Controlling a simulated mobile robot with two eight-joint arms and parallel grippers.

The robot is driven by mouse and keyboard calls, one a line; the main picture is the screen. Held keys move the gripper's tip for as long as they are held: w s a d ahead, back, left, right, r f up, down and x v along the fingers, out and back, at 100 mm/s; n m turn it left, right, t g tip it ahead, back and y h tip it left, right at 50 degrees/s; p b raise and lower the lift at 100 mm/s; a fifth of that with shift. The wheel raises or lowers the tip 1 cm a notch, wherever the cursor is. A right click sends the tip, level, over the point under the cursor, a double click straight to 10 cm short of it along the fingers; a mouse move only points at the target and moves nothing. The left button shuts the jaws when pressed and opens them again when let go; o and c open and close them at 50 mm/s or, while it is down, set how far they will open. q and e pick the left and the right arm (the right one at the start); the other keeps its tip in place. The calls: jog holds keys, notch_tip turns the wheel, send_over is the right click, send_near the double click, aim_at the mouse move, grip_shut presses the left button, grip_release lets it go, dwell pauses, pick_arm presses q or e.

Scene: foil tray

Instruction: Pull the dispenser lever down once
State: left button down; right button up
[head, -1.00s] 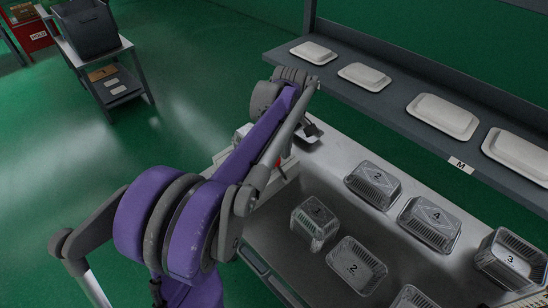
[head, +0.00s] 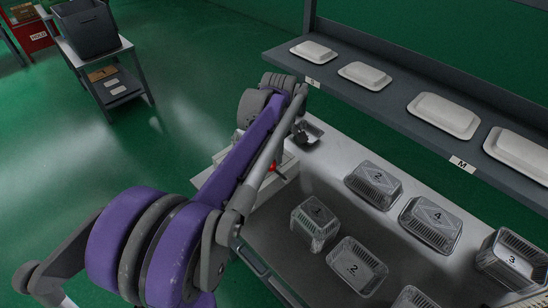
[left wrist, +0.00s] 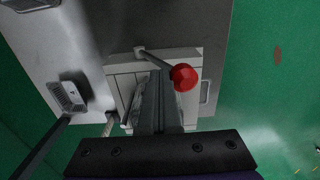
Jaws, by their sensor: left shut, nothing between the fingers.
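In the head view the red knob (head: 272,167) shows just right of my left arm, which hides part of the pale box. My left gripper (left wrist: 160,74) is shut and empty, its fingertips close to the lever rod and left of the knob. I cannot tell whether they touch it. In the head view its fingertips are hidden behind the arm. My right gripper is not in view.
A shelf (head: 395,105) with white lids runs behind. A trolley with a grey bin (head: 85,30) stands far left on open green floor.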

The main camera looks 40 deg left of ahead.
pick_arm(q)
jog(key=shift+s+a+f, duration=0.1)
jog(key=shift+s+f, duration=0.2)
jog(key=shift+s, duration=0.3)
jog(key=shift+s+f, duration=0.25)
jog(key=shift+s, duration=0.3)
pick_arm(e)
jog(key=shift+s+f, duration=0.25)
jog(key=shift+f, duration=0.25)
pick_arm(q)
jog(key=shift+b, duration=0.3)
jog(key=shift+s+a+f+b, duration=0.1)
jog(key=shift+s+f+b, duration=0.5)
jog(key=shift+s+f, duration=0.65)
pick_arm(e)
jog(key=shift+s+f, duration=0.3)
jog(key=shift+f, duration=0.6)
pick_arm(q)
jog(key=shift+s, duration=0.1)
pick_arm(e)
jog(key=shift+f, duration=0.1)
